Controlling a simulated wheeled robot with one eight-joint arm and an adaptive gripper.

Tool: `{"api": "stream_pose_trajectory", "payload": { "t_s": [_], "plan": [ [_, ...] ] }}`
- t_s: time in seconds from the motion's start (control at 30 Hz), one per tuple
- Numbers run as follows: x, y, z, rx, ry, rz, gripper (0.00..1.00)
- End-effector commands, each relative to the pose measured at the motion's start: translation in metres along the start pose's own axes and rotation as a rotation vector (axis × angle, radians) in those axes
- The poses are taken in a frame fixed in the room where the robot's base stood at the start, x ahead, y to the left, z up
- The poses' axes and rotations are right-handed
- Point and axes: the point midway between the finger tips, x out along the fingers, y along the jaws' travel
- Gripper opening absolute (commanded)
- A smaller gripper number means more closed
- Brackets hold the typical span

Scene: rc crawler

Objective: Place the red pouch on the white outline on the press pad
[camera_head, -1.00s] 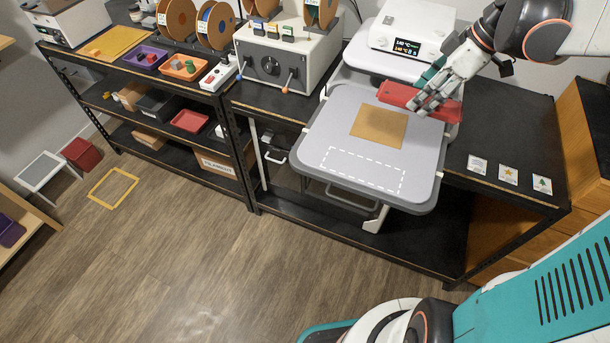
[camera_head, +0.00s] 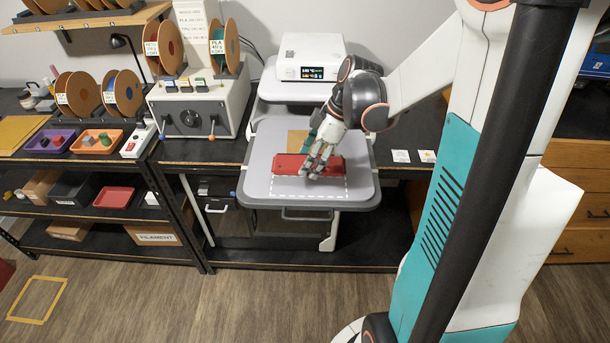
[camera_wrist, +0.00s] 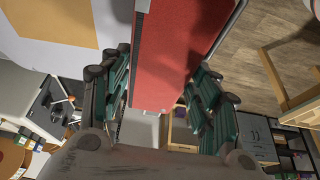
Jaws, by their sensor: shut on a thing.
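The red pouch (camera_head: 290,164) is in my gripper (camera_head: 317,166) above the grey press pad (camera_head: 259,168). In the wrist view, the pouch (camera_wrist: 180,45) runs between the green-padded fingers of my gripper (camera_wrist: 160,90), which are shut on it. The white dashed outline (camera_head: 308,197) lies on the front part of the pad. In the head view the pouch overlaps the back of the outline, while the front and side lines show. I cannot tell how high the pouch is above the pad, or whether it touches it.
A tan square (camera_head: 297,139) lies on the pad behind the pouch. The white press unit with a display (camera_head: 311,59) stands behind the pad. A spool machine (camera_head: 198,107) stands to the left, and small cards (camera_head: 401,156) lie on the bench to the right.

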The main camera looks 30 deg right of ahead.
Motion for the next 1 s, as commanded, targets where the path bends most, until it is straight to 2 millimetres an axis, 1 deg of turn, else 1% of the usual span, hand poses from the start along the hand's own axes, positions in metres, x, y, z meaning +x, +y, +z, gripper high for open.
{"api": "stream_pose_trajectory", "payload": {
  "t_s": [0.03, 0.1, 0.37, 0.6, 0.97, 1.0],
  "plan": [
    [0.011, 0.001, 0.004, 0.000, 0.000, 0.000, 0.33],
    [0.020, 0.001, 0.008, 0.000, 0.000, 0.000, 0.33],
    [0.035, 0.001, 0.015, 0.000, 0.000, 0.000, 0.33],
    [0.063, 0.001, 0.026, 0.000, 0.000, 0.000, 0.33],
    [0.067, 0.001, 0.028, 0.000, 0.000, 0.000, 0.33],
    [0.068, 0.001, 0.028, 0.000, 0.000, 0.000, 0.58]
  ]
}}
